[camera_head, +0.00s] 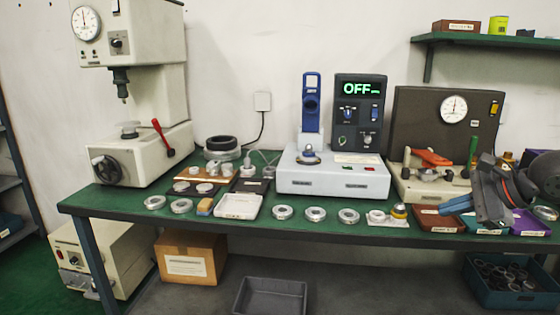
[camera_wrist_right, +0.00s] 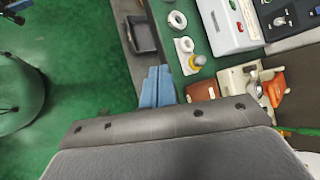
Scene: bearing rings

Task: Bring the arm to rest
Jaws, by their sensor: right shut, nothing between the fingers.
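My right gripper (camera_head: 456,205) comes in from the right in the head view, its blue fingers pointing left over the front right part of the green bench (camera_head: 240,226). The fingers are together with nothing between them. In the right wrist view the shut blue fingers (camera_wrist_right: 158,86) reach out past the grey gripper body, above the bench's front edge. My left gripper is not in the head view.
Several bearing rings (camera_head: 282,212) lie along the bench's front. A tester reading OFF (camera_head: 360,105), a hardness-type machine (camera_head: 135,80) and a dial device (camera_head: 440,125) stand behind. Small trays (camera_head: 437,220) lie under my right arm. A grey bin (camera_head: 270,297) is below.

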